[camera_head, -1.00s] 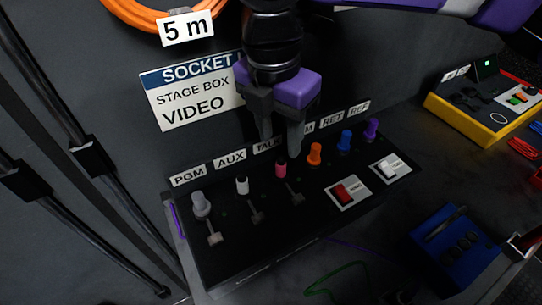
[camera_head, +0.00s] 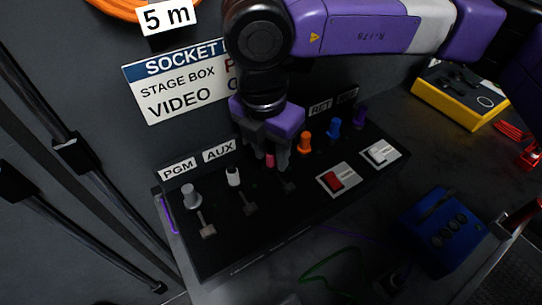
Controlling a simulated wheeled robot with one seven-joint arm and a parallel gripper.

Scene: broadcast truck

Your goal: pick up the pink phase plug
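The pink phase plug (camera_head: 270,160) stands in the row on the black panel (camera_head: 245,225), between the white plug (camera_head: 233,176) and the orange plug (camera_head: 305,141). My gripper (camera_head: 271,158) points down over the pink plug, with one finger on each side of it. The fingers are apart, and a gap seems to show beside the plug; I cannot tell whether they touch it. The plug's upper end is partly hidden by the gripper.
A grey plug (camera_head: 191,195) stands at the left end of the row; blue (camera_head: 334,128) and purple (camera_head: 359,116) plugs stand at the right. Red (camera_head: 335,180) and white (camera_head: 379,154) switches sit in front. A blue box (camera_head: 444,229) and a yellow case (camera_head: 458,97) lie to the right.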

